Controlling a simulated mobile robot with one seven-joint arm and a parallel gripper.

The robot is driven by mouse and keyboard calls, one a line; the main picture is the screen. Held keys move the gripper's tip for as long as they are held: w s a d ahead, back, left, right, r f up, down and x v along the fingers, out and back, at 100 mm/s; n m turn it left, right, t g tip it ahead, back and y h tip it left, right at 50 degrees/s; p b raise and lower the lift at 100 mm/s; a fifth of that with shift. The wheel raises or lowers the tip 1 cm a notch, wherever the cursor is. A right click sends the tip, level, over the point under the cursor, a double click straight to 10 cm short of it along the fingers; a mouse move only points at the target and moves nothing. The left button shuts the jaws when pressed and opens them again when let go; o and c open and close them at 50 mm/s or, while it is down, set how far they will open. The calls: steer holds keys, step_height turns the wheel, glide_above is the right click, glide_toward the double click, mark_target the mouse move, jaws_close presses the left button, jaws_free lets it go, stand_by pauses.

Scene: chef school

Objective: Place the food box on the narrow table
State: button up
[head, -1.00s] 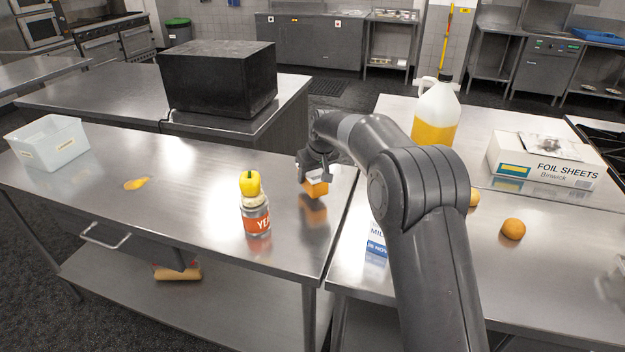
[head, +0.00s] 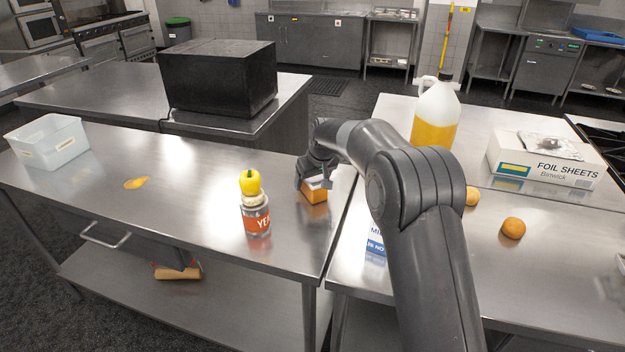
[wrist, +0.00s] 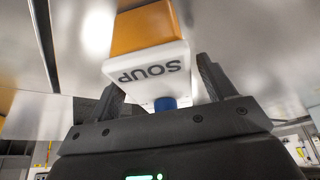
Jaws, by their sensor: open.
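The food box is an orange carton (head: 315,195) with a white top; in the wrist view the white top (wrist: 150,72) reads SOUP and has a blue cap. In the head view it stands upright on the steel table (head: 200,190) at the left, near that table's right edge. My gripper (head: 316,181) is open at the top of the box, with its fingers on either side of the white part. In the wrist view my gripper (wrist: 160,88) shows a finger on each side of the box. Whether a finger touches it is hard to tell.
A yeast jar (head: 257,222) with a yellow pepper (head: 250,182) on it stands left of the box. A clear bin (head: 48,143) sits at far left. Across a narrow gap, the right table holds a milk carton (head: 376,247), yellow jug (head: 436,115) and foil box (head: 547,160).

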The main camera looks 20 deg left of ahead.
steer(key=v, duration=1.2)
steer(key=shift+r, duration=0.15)
steer(key=s+d+r+m+t+h, duration=0.15)
steer(key=s+d+r, duration=0.35)
steer(key=s+d, duration=0.5)
steer(key=s+d+r+m, duration=0.3)
steer(key=s+d+r, duration=0.3)
steer(key=d, duration=0.8)
steer(key=s+d+f+m+h, duration=0.1)
steer(key=s+d+f, duration=0.3)
steer(key=s, duration=0.7)
steer(key=s+d+f+m, duration=0.3)
steer(key=s+d, duration=0.5)
steer(key=s, duration=0.3)
steer(key=shift+s+d+f+t+h, duration=0.2)
steer(key=shift+s+f+t+h, duration=0.15)
steer(key=shift+f+t, duration=0.1)
steer(key=shift+m, duration=0.25)
